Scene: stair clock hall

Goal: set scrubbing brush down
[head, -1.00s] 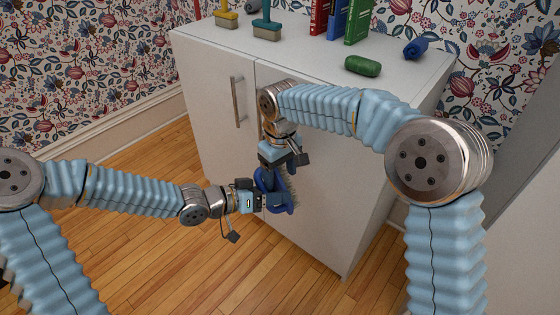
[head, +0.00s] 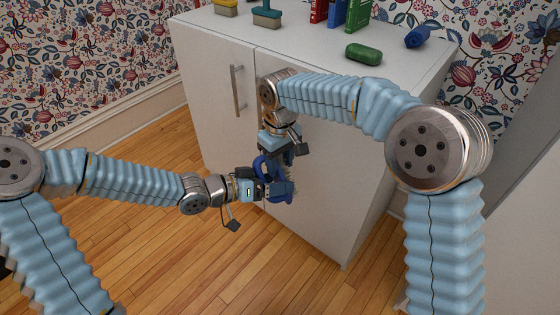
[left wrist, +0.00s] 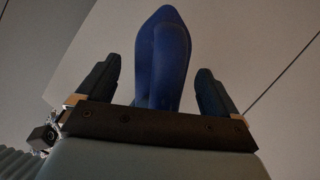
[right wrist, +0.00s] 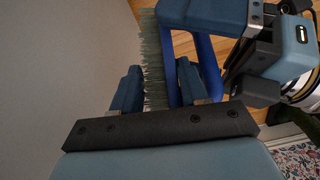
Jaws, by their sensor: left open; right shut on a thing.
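The blue scrubbing brush (head: 262,167) is held in the air in front of the white cabinet. My right gripper (head: 279,152) is shut on it from above. In the right wrist view, its pale bristles (right wrist: 152,62) and blue loop-like handle (right wrist: 207,62) show beyond my right fingers (right wrist: 158,80). My left gripper (head: 281,189) is open, and its fingers stand on either side of the brush's blue part (left wrist: 165,60) in the left wrist view, with gaps visible. In the head view my left gripper hides part of the brush.
The white cabinet (head: 215,75) has a door handle (head: 238,90) facing me. On its top are a green rounded object (head: 364,54), a blue roll (head: 418,37), books (head: 357,14) and two brushes (head: 267,17). The top's front middle is clear. Wooden floor (head: 180,265) lies below.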

